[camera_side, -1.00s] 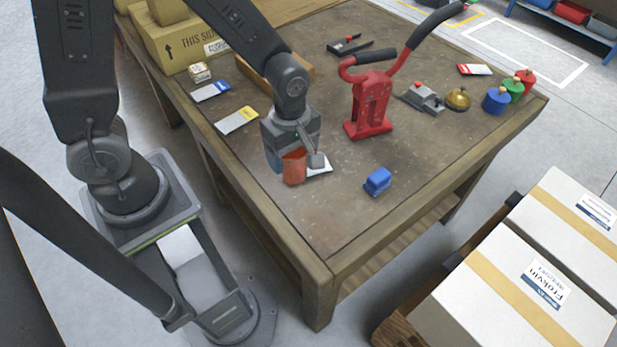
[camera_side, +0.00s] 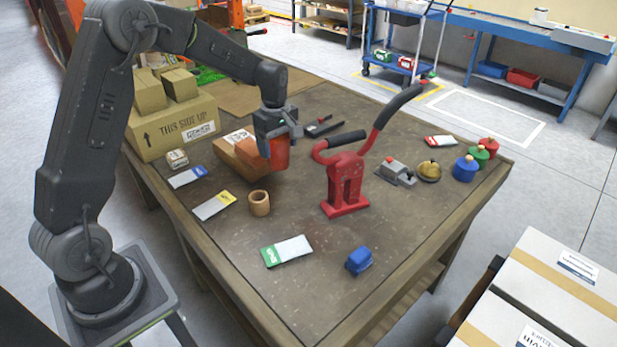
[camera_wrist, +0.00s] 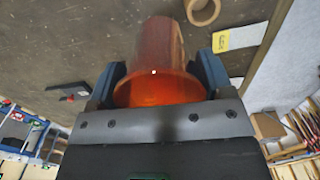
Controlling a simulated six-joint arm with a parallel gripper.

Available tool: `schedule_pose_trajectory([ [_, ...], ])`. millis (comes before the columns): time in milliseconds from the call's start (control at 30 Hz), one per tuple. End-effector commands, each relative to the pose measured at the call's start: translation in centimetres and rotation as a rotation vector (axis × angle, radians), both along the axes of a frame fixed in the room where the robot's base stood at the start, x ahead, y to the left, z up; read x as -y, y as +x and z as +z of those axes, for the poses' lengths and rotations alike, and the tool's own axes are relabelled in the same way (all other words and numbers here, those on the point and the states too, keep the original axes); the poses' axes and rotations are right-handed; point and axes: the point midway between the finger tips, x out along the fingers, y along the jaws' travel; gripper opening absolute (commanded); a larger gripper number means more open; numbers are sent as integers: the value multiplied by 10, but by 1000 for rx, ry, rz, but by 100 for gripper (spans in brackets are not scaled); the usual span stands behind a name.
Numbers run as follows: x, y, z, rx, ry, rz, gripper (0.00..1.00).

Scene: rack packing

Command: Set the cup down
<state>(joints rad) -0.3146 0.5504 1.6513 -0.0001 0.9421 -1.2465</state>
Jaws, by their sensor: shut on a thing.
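The cup is orange-red (camera_side: 281,155) and hangs from my gripper (camera_side: 277,143) over the back-middle part of the table. In the wrist view the cup (camera_wrist: 158,62) sits between the two blue fingers of my gripper (camera_wrist: 160,75), with its wide rim toward the wrist. My gripper is shut on it. The cup's lower end seems to be above the tabletop (camera_side: 225,240), but the exact gap cannot be told. One finger hides part of the cup in the side view.
A brown block (camera_side: 232,158) lies just left of the cup. A wooden ring (camera_side: 259,204) stands in front. A red lever tool (camera_side: 345,190) stands to the right. Cards and a blue piece (camera_side: 358,262) lie nearer the front. Bare table lies between them.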

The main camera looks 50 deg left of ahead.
Motion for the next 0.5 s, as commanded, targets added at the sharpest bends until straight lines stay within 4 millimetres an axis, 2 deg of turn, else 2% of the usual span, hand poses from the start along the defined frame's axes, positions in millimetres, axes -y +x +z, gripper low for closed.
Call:
schedule_pose_trajectory([
  [33, -20, 12, -3, -1, 0, 9, 51],
  [100, -43, 25, -4, -1, 0, 10, 51],
  [233, -79, 41, -7, -1, -1, 11, 51],
  [400, -106, 50, -9, 1, 0, 10, 51],
  [500, -109, 55, -13, 0, 0, 8, 51],
])
